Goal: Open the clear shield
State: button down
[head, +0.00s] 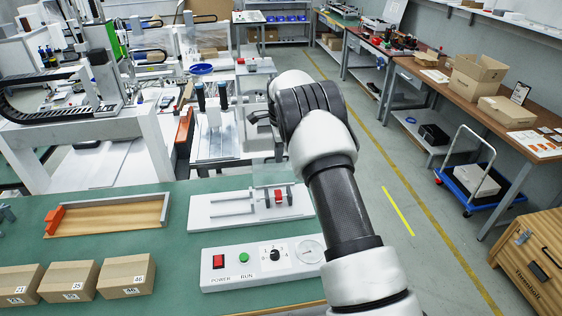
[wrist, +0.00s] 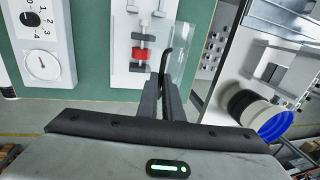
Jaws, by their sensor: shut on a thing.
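The clear shield (wrist: 182,48) is a transparent panel in the wrist view, with a thin dark curved handle (wrist: 167,58). It stands up at an angle beside the red block on the white fixture. My gripper (wrist: 162,90) has its two dark fingers closed at the handle end of the shield; the exact contact is hard to see. In the head view the shield (head: 272,174) is a faint pane above the red block (head: 279,196) on the white fixture (head: 225,219). There my gripper's fingers cannot be made out clearly, with my arm in front.
A control panel (head: 231,281) with red and green buttons, a knob and a dial lies in front of the fixture. A wooden tray (head: 110,228) and cardboard boxes (head: 68,280) are to the left on the green table (head: 179,262). A blue-rimmed round container (wrist: 274,126) shows at right in the wrist view.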

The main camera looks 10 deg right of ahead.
jog(key=shift+w+f+p, duration=0.1)
jog(key=shift+w+p, duration=1.2)
jog(key=shift+w, duration=0.5)
jog(key=c, duration=2.3)
grip_release()
jog(key=o, duration=0.4)
jog(key=shift+w+f, duration=0.1)
jog(key=shift+w, duration=0.15)
jog(key=shift+r, duration=0.5)
jog(key=s+r, duration=0.1)
jog(key=r, duration=0.4)
jog(key=s+r, duration=0.1)
jog(key=r, duration=0.5)
jog(key=s+r, duration=0.1)
jog(key=r, duration=0.4)
jog(key=shift+r, duration=0.3)
